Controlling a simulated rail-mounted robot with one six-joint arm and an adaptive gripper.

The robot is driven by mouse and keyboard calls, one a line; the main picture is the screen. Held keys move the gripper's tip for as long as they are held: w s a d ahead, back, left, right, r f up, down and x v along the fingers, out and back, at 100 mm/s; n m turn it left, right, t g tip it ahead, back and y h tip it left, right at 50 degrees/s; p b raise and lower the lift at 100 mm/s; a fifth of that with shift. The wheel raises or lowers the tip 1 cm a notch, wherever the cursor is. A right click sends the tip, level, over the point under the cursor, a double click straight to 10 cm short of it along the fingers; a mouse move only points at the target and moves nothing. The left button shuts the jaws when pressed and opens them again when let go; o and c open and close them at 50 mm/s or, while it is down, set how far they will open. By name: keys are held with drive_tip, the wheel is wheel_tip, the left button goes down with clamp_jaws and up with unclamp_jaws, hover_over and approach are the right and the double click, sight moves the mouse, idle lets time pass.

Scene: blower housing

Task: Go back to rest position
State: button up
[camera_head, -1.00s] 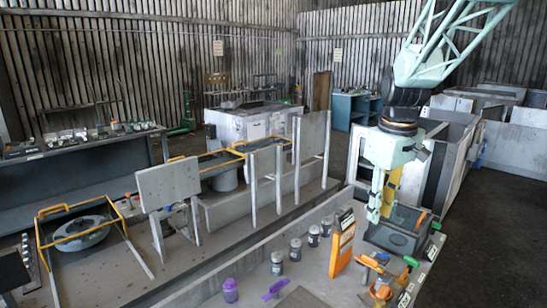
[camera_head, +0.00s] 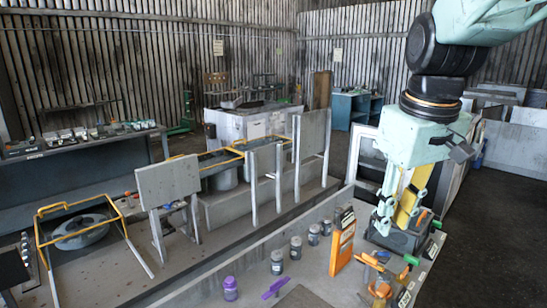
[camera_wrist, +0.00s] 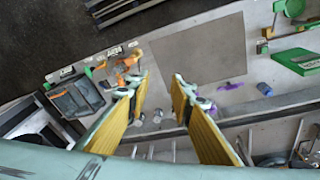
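My gripper (camera_head: 396,222) hangs from the arm at the right of the head view, fingers pointing down. It appears in front of or over a dark box (camera_head: 390,240) on the bench; the height gap is hard to tell here. In the wrist view my gripper (camera_wrist: 160,82) has its two yellow-and-mint fingers spread apart, with nothing held between them. The bench top (camera_wrist: 150,52) lies below the fingertips, and the dark box (camera_wrist: 75,98) shows to the left of them.
On the bench are an orange device (camera_head: 342,248), several small jars (camera_head: 296,247), a purple-lidded jar (camera_head: 230,288), a purple tool (camera_head: 274,288) and an orange tool (camera_head: 380,290). Upright grey panels (camera_head: 168,185) stand behind. Dark floor (camera_head: 490,250) is open at right.

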drive_tip(key=s+a+f+m, duration=0.1)
drive_tip(key=s, duration=1.1)
drive_tip(key=s+a+m+t+b, duration=0.1)
drive_tip(key=s+a+m, duration=0.1)
drive_tip(key=s, duration=1)
drive_tip(key=shift+a+f+m+t, duration=0.3)
drive_tip(key=shift+f, duration=0.1)
